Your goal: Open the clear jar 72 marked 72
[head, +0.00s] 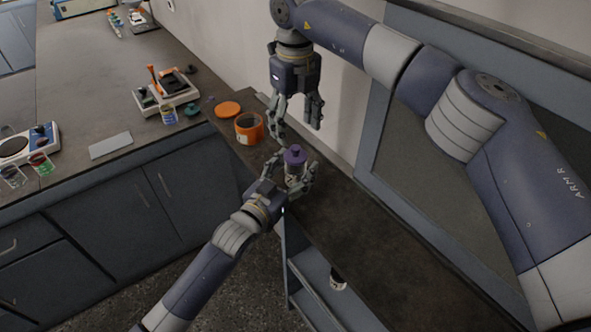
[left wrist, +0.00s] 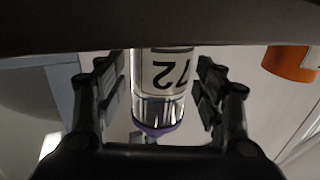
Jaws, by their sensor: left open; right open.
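The clear jar 72 (left wrist: 162,72) has a white label reading 72 and a purple lid (head: 295,155) seated on top. It stands on the dark narrow bench in the head view. In the left wrist view the lid (left wrist: 158,129) shows lowest and the jar is between the two fingers. My left gripper (head: 293,175) is open around the jar, with gaps visible on both sides in the wrist view. My right gripper (head: 299,125) is open and empty, pointing down above and behind the purple lid.
An orange open jar (head: 248,128) and a flat orange lid (head: 228,109) are on the bench behind jar 72. A small dark and white container (head: 338,281) is on the lower shelf. The wall is close behind. The bench to the right is clear.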

